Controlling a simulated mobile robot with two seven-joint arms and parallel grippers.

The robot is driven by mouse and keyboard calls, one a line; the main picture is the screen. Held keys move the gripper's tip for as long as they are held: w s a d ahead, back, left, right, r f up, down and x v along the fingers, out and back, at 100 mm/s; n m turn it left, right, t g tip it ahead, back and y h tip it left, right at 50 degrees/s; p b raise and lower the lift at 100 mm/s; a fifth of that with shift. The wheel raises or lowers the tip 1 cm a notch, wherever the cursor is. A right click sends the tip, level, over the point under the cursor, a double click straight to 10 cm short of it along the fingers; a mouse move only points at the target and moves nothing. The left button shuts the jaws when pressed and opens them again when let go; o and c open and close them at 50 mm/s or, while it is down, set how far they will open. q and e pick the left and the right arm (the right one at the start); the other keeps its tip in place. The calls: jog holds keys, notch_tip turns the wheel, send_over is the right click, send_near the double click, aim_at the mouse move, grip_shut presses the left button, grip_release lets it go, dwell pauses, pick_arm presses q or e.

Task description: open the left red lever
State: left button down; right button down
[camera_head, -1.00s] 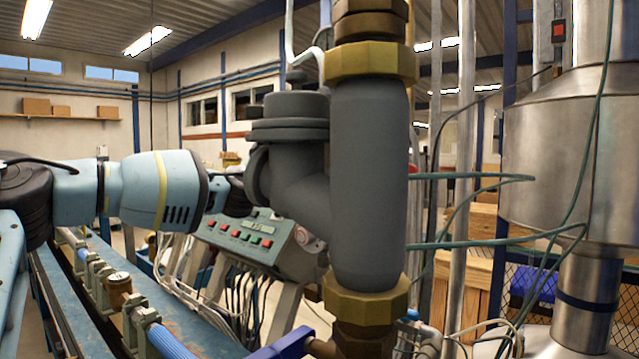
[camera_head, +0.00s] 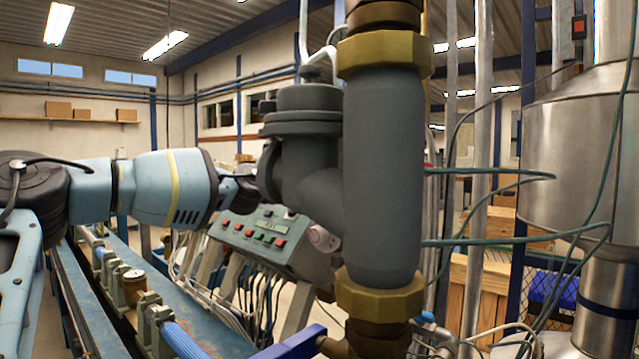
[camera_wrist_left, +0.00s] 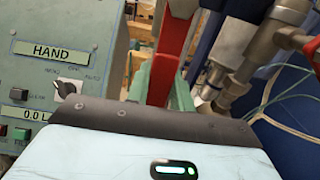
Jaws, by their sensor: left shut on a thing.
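The red lever (camera_wrist_left: 172,48) stands tilted in the middle of the left wrist view, its lower end hidden behind my gripper's body. My left gripper (camera_wrist_left: 163,88) is shut on it, with pale green pieces showing on either side of the red. In the head view my left arm comes in from the left, and the dark end of my left gripper (camera_head: 243,188) meets the grey meter body (camera_head: 383,175). The fingers and the lever are hidden there. My right gripper is in neither view.
A control box (camera_head: 268,240) with coloured buttons stands behind the grey meter; its HAND panel (camera_wrist_left: 55,50) is close to the left of the gripper. Green cables (camera_head: 490,175) and a large metal vessel (camera_head: 575,165) are to the right. A pipe bench (camera_head: 110,300) runs at lower left.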

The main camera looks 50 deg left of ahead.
pick_arm(q)
jog(key=c, duration=1.2)
grip_release()
jog(key=shift+a, duration=0.1)
jog(key=shift+s, duration=0.1)
jog(key=s+d+p, duration=0.1)
jog(key=s, duration=0.6)
jog(key=shift+s, duration=0.3)
